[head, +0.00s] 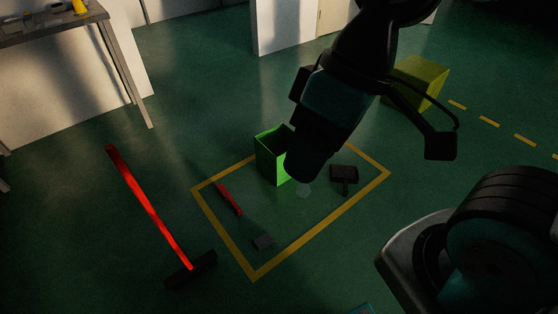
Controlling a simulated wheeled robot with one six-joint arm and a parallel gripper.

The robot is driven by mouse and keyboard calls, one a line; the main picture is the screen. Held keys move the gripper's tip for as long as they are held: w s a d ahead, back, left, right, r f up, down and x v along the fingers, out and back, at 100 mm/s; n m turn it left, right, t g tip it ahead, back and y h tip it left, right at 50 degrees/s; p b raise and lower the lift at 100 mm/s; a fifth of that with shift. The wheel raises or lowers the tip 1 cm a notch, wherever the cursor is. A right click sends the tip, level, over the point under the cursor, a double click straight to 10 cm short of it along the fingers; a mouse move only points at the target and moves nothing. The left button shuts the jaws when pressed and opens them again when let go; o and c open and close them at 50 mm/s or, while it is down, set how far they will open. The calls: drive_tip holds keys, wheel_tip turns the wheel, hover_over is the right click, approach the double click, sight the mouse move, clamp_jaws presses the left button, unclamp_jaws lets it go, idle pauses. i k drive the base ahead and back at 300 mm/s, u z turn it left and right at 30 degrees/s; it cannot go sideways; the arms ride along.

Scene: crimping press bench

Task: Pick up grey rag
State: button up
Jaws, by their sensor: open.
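My gripper (300,177) is at the lower end of my dark arm, over the middle of the square. It is above and to the right of the grey piece in the picture, apart from it. Its fingers are too dark to make out, and I see nothing held. A small pale patch (305,191) shows just below it; I cannot tell what it is.
A green open bin (268,160) stands left of my gripper, partly hidden by it. A red bar (229,199) and a black brush-like tool (344,176) lie inside the yellow tape (331,231). A red-handled broom (148,203) lies left. A yellow-green box (420,82) stands behind.

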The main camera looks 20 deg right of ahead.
sight(263, 242)
drive_tip(key=u, duration=0.45)
drive_tip(key=k, duration=0.55)
drive_tip(key=u, duration=0.95)
drive_tip(key=i, duration=1.15)
drive_tip(key=z, duration=0.7)
drive_tip(key=i, duration=0.35)
drive_tip(key=z, duration=0.35)
